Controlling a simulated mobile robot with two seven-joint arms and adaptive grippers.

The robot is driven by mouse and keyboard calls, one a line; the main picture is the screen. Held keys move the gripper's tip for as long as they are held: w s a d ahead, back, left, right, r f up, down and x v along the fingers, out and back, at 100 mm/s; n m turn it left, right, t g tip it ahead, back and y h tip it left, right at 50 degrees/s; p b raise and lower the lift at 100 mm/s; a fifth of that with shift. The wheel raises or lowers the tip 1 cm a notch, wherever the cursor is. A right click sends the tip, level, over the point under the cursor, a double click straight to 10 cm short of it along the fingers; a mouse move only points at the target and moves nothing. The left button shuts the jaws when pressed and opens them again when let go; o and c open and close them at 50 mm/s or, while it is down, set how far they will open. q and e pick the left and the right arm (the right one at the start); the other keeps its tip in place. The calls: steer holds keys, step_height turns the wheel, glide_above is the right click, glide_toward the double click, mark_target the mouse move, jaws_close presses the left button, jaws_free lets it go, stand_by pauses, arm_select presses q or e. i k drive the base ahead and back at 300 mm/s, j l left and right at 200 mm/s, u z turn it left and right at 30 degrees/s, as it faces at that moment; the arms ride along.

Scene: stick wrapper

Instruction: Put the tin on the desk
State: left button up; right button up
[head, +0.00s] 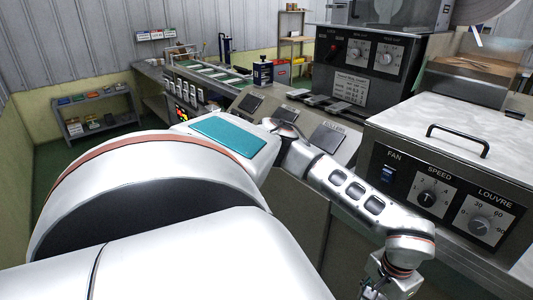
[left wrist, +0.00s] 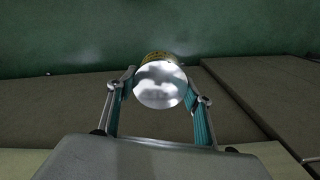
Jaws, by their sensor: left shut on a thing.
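In the left wrist view my left gripper (left wrist: 158,84) is shut on a tin (left wrist: 160,88). Its round shiny metal end faces the camera, and a strip of yellow label shows above it. One teal finger presses on each side of the tin. In the head view my left arm reaches from the left across to the lower right, where part of the left gripper (head: 376,290) shows at the bottom edge. Its fingertips and the tin are out of that picture. My right gripper is not in view. I cannot tell which surface is the desk.
A machine with a fan and louvre panel (head: 440,190) stands close at the right, beside my arm. A low shelf (head: 97,113) stands at the left wall. Grey slabs (left wrist: 260,90) lie below the tin.

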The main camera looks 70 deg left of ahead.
mark_target(275, 91)
steer(key=k+j, duration=0.1)
steer(key=j, duration=0.45)
steer(key=k+j, duration=0.15)
steer(key=j, duration=0.4)
steer(key=k+j, duration=0.1)
steer(key=j, duration=0.45)
steer(key=k+j, duration=0.1)
steer(key=j, duration=0.45)
steer(key=k+j, duration=0.15)
steer(key=j, duration=0.4)
steer(key=k+j, duration=0.1)
steer(key=j, duration=0.45)
steer(key=u, duration=0.05)
